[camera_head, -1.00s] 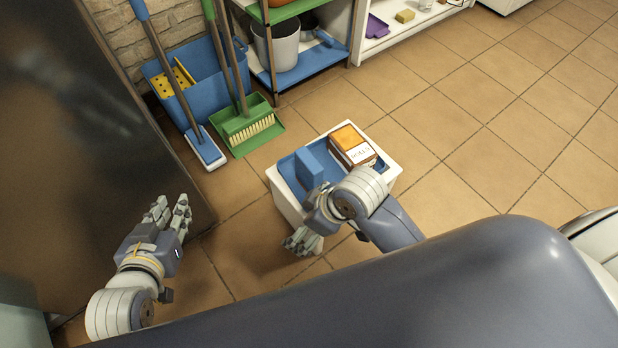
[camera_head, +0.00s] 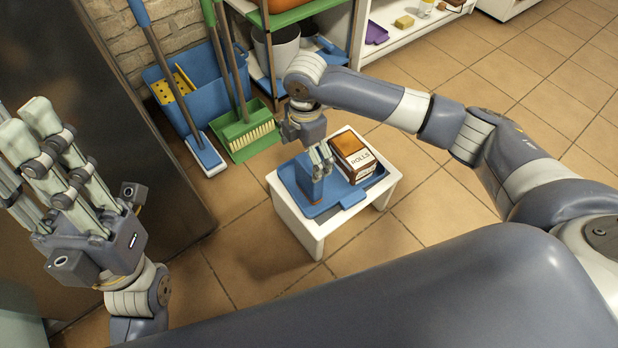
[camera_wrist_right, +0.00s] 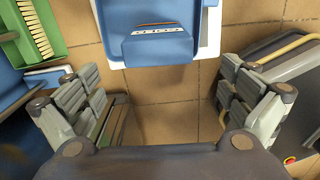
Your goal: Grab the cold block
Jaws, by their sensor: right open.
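The blue block (camera_head: 308,178) stands upright on a blue tray (camera_head: 350,199) on a small white table (camera_head: 300,226). My right gripper (camera_head: 321,160) is over the table, with its fingers at the block's upper part in the head view. In the right wrist view the gripper (camera_wrist_right: 165,100) is open and empty, and the block (camera_wrist_right: 158,48) lies ahead of its fingers, not between them. My left gripper (camera_head: 28,150) is raised at the left edge, with its fingers spread and empty, away from the table.
A brown and white box marked ROLLS (camera_head: 353,158) stands right beside the block on the tray. A blue bucket (camera_head: 190,90), a green dustpan with brush (camera_head: 245,132) and a blue mop (camera_head: 203,152) stand behind. Tiled floor is clear at the right.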

